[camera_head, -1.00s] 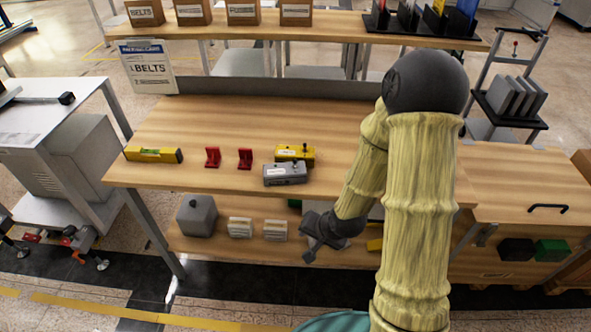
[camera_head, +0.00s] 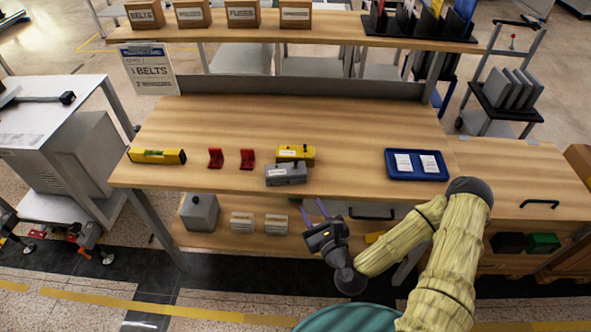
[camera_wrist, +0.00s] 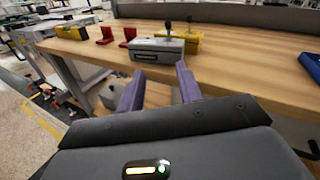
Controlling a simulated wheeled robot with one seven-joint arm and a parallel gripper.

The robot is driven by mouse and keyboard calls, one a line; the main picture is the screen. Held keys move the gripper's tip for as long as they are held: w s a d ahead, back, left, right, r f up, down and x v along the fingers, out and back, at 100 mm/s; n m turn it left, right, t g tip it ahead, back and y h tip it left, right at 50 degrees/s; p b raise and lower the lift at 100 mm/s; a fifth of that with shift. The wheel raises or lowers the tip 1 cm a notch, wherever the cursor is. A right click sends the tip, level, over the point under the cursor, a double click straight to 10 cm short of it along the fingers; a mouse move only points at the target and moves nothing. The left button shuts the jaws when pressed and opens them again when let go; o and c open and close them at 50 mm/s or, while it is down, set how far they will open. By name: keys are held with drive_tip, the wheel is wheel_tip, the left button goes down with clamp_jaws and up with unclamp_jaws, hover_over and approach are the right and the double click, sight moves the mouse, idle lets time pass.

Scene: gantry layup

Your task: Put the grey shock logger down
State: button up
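The grey shock logger (camera_head: 286,174) rests on the wooden bench top near its front edge, just in front of a yellow device of similar shape (camera_head: 296,153). In the wrist view the grey shock logger (camera_wrist: 158,49) stands beyond the fingers, with a dark knob on top. My gripper (camera_head: 315,208) is in front of the bench, below and to the right of the logger. Its two purple fingers (camera_wrist: 159,88) are apart with nothing between them, and they do not touch the logger.
A yellow level (camera_head: 157,156) and two red brackets (camera_head: 215,158) lie left of the logger. A blue tray with two white cards (camera_head: 388,174) lies to the right. The bench top (camera_head: 340,130) is clear behind. A shelf below holds several items.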

drive_tip(key=shift+w+d+r+m+t+h, duration=0.1)
drive_tip(key=shift+d+r+m+t+h, duration=0.2)
drive_tip(key=shift+m, duration=0.3)
drive_tip(key=shift+d+r+m+t+h, duration=0.1)
drive_tip(key=shift+d+m+t+h, duration=0.1)
drive_tip(key=shift+d+m+h, duration=0.3)
drive_tip(key=shift+a, duration=0.2)
drive_tip(key=p, duration=0.3)
approach(296, 167)
drive_tip(key=x, duration=0.5)
drive_tip(key=shift+w+d+r, duration=0.1)
drive_tip(key=shift+w+d, duration=0.2)
drive_tip(key=shift+w, duration=0.05)
drive_tip(key=shift+w, duration=0.1)
drive_tip(key=shift+w+a+r+y, duration=0.1)
drive_tip(key=shift+w+a+y, duration=0.2)
drive_tip(key=shift+f+p+x, duration=0.1)
drive_tip(key=shift+p+x, duration=0.25)
drive_tip(key=shift+x, duration=0.7)
drive_tip(key=shift+f+p+x, duration=0.15)
drive_tip(key=shift+p+x, duration=0.2)
drive_tip(key=shift+x, duration=0.7)
drive_tip(key=shift+a, duration=0.1)
